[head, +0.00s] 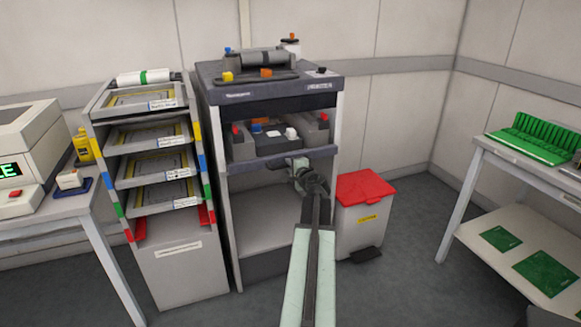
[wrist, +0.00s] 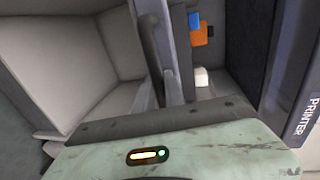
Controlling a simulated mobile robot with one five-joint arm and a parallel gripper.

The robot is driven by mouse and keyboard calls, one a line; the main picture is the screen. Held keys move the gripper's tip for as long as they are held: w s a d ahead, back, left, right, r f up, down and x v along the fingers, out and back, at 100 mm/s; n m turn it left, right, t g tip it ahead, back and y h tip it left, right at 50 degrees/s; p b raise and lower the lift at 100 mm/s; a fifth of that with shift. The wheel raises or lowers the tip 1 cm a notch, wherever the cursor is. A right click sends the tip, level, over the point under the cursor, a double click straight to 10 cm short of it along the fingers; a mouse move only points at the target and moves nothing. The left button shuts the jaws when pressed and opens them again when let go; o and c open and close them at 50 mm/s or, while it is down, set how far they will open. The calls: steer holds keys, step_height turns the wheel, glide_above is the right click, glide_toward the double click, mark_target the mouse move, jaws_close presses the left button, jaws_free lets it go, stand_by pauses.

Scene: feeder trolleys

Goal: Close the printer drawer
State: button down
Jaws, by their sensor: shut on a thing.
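The printer cabinet (head: 222,200) is a tall grey unit with a dark top. Its printer drawer (head: 242,167) is in the bay under the top, its dark front edge low and its contents showing. How far it stands out is hard to tell. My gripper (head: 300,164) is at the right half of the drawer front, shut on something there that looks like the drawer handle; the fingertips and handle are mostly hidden. In the wrist view the drawer front (wrist: 168,45) rises beyond my gripper's pale green body, with orange and blue pieces behind it.
A tray rack (head: 180,280) stands close on the left. A white bin with a red lid (head: 365,187) stands to the right of the cabinet. A table with green boards (head: 520,165) is at the far right. Floor between bin and table is clear.

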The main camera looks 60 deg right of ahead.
steer(key=x, duration=0.2)
steer(key=r+x, duration=0.1)
steer(key=x, duration=0.1)
steer(key=shift+w+d+f, duration=0.1)
steer(key=c, duration=1.4)
jaws_free()
steer(key=shift+c, duration=0.2)
steer(key=p+v, duration=0.1)
steer(key=v, duration=0.7)
steer(key=shift+p, duration=0.3)
